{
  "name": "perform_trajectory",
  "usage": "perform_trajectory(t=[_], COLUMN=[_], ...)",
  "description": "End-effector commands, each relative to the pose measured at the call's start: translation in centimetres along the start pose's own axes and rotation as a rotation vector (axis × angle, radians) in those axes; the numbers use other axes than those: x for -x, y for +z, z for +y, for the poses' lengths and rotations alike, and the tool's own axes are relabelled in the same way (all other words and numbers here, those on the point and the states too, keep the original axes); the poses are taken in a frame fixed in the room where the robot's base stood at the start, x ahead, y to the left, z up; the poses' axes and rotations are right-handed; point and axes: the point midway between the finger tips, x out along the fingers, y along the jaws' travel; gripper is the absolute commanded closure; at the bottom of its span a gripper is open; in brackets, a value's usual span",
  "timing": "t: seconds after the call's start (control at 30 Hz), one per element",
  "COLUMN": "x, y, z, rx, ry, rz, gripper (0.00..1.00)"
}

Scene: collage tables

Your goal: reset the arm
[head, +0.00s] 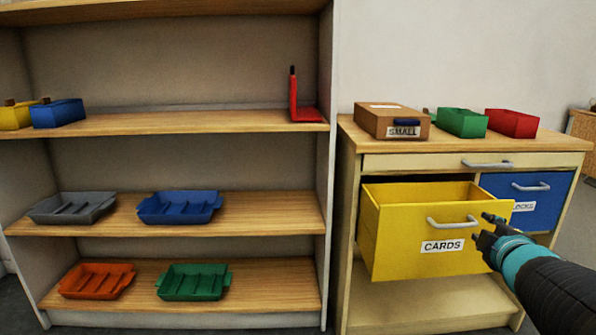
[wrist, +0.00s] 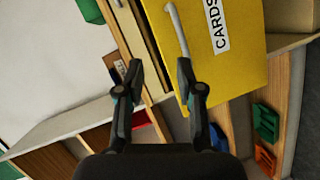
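My arm comes in from the lower right of the head view. My gripper (head: 482,227) is just right of the handle (head: 453,222) of the yellow CARDS drawer (head: 400,254), which stands pulled out from the cabinet. In the wrist view my gripper (wrist: 160,68) has its two fingers spread with nothing between them. The drawer's handle (wrist: 177,32) lies beyond the fingertips there, apart from them as far as I can tell. The drawer front (wrist: 240,60) fills the upper right of that view.
The blue drawer (head: 528,200) beside it is shut. A SMALL box (head: 392,121), a green bin (head: 461,122) and a red bin (head: 511,123) stand on the cabinet top (head: 440,147). A shelf unit (head: 270,205) with several trays stands to the left.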

Motion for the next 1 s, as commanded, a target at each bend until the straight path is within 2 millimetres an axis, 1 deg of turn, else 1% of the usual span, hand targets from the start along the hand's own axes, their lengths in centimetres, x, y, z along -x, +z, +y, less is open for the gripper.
perform_trajectory(t=[0.03,0.13,0.27,0.37,0.47,0.5,0.57,0.6,0.7,0.83,0.9,1.0], x=[0.8,2.6,5.5,8.2,11.4,12.8,14.9,16.2,19.2,21.6,22.2,22.3], y=[-1.0,-1.9,-3.4,-4.8,-6.5,-7.2,-8.3,-9.0,-10.4,-11.5,-11.7,-11.8], z=[0.1,-0.8,-3.4,-6.2,-9.5,-10.8,-12.7,-13.9,-16.2,-17.9,-18.3,-18.5], rx=[-0.068,-0.232,-0.444,-0.608,-0.761,-0.816,-0.886,-0.924,-0.994,-1.037,-1.046,-1.05], ry=[-0.005,-0.034,-0.11,-0.201,-0.319,-0.371,-0.45,-0.502,-0.614,-0.705,-0.726,-0.733], rz=[-0.035,-0.124,-0.229,-0.302,-0.372,-0.401,-0.44,-0.465,-0.515,-0.556,-0.568,-0.572], gripper=[0.63,0.63,0.63,0.63,0.63,0.63,0.63,0.63,0.63,0.63,0.63,0.63])
